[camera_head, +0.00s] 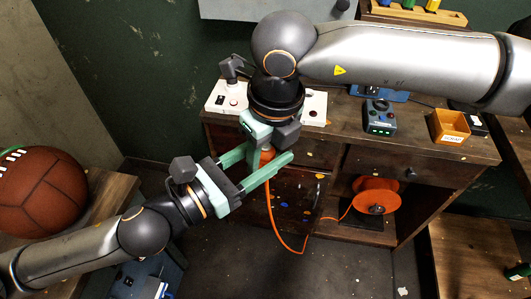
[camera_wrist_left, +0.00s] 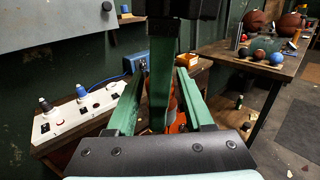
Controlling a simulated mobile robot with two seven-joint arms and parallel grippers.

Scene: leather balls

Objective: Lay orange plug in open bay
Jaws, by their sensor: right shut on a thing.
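The orange plug (camera_head: 267,155) hangs below my right gripper (camera_head: 263,141), which is shut on it; its orange cord (camera_head: 272,210) loops down to the right. My left gripper (camera_head: 268,151) is open, its two green fingers on either side of the plug; I cannot tell whether they touch it. In the left wrist view orange (camera_wrist_left: 177,116) shows between those fingers, partly hidden by a green right finger. The white power strip (camera_head: 314,108) lies on the bench behind, its middle hidden by my right gripper. In the left wrist view the strip (camera_wrist_left: 75,121) carries plugs; the open bay is unclear.
An orange cord reel (camera_head: 377,196) sits on the bench's lower shelf. On the bench top are a control box (camera_head: 380,117) with buttons and an orange-yellow bin (camera_head: 448,126). A leather ball (camera_head: 42,191) lies on a table at left. The floor between is mostly clear.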

